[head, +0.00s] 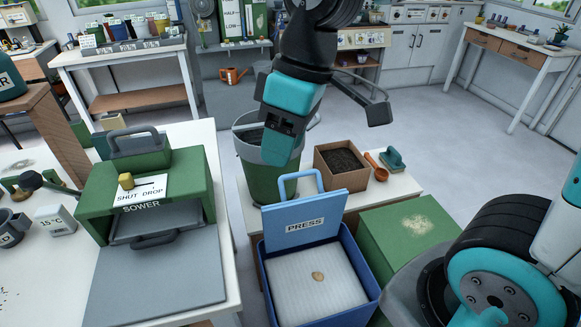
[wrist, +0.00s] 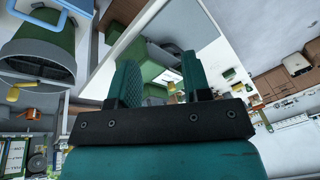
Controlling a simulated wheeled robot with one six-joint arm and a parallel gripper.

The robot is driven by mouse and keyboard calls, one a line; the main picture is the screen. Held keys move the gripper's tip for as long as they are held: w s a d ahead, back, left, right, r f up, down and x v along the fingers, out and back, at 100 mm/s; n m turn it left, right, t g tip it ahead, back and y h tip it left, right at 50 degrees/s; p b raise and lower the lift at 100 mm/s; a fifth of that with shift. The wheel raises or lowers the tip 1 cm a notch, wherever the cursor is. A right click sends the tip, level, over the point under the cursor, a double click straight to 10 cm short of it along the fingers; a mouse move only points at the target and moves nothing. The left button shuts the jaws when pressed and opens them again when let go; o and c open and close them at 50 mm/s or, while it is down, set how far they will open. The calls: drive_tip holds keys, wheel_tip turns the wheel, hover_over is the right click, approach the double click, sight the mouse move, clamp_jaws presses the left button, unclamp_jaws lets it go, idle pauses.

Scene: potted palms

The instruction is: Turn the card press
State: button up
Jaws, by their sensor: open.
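The card press (head: 320,270) is a blue box with its lid (head: 305,226), marked PRESS, standing raised at the back and a light blue handle on the lid's top edge. A white ribbed pad (head: 290,290) lies inside with a small tan spot on it. My gripper (head: 281,150) hangs above and behind the press, in front of the green bucket; it looks apart from the lid handle. In the wrist view the two teal fingers (wrist: 160,82) stand apart with nothing held between them. A light blue bar, likely the lid handle (wrist: 38,12), shows at the upper left there.
A green sower (head: 150,200) with a grey plate stands on the left white table. A green bucket (head: 262,180), a brown soil box (head: 342,165), an orange scoop (head: 376,168) and a green block (head: 405,240) surround the press. Open grey floor lies behind at right.

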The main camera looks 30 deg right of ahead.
drive_tip(key=w+d+f+n+h+b, duration=0.1)
drive_tip(key=w+d+f+n, duration=0.2)
drive_tip(key=w, duration=0.6)
drive_tip(key=w+d+f+n+h+b, duration=0.1)
drive_tip(key=w+d+f, duration=0.3)
drive_tip(key=w, duration=0.6)
drive_tip(key=w+d+f+n+g+h, duration=0.1)
drive_tip(key=w+d+f+n+g, duration=0.15)
drive_tip(key=w+d+f, duration=0.7)
drive_tip(key=shift+n+t, duration=0.25)
drive_tip(key=shift+t, duration=0.2)
drive_tip(key=f, duration=0.5)
drive_tip(key=s+f, duration=0.1)
drive_tip(key=f, duration=0.4)
drive_tip(key=s+f, duration=0.1)
drive_tip(key=f, duration=0.5)
drive_tip(key=shift+a+f, duration=0.1)
drive_tip(key=shift+a, duration=0.05)
clamp_jaws()
